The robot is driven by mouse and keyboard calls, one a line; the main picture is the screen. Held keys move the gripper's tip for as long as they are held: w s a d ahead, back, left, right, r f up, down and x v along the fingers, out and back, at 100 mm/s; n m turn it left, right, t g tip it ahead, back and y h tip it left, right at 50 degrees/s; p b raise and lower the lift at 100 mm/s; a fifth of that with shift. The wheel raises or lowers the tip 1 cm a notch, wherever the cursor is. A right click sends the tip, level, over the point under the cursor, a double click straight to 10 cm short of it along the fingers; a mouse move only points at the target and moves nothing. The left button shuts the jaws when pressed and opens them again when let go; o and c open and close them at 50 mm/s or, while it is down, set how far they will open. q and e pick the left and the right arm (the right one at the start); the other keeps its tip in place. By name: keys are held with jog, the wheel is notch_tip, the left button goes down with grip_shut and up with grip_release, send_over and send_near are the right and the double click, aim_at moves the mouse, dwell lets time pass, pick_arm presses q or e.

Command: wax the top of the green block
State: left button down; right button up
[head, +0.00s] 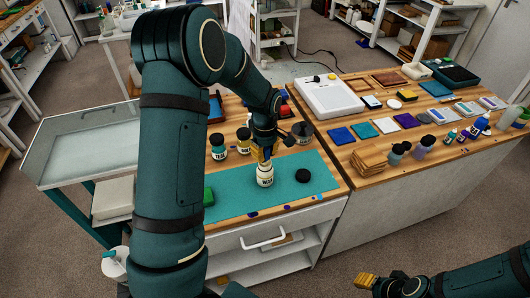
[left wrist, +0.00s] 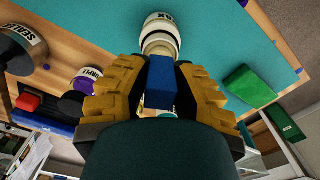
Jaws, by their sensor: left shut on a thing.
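The white wax jar (head: 265,175) stands upright on the teal mat, and its rim shows at the top of the left wrist view (left wrist: 160,35). A black lid (head: 303,175) lies on the mat to its right. My left gripper (head: 263,152) is just above the jar, shut on a blue block-shaped piece (left wrist: 160,82). The piece overlaps the jar's near side in the wrist view; I cannot tell whether it touches. The green block (head: 208,196) lies on the mat to the left, partly hidden by my arm; the wrist view shows it too (left wrist: 250,87). My right gripper (head: 368,282) is low, away from the tables.
Labelled jars (head: 243,140) and a dark jar (head: 302,133) stand behind the mat (head: 285,200). The right table holds coloured tiles (head: 385,125), stacked wooden pieces (head: 370,160) and small bottles. The mat's right end is clear.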

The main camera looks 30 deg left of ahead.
dwell(0.3)
pick_arm(q)
jog(key=shift+r+p, duration=2.5)
jog(key=shift+r, duration=1.05)
jog(key=shift+f, duration=0.1)
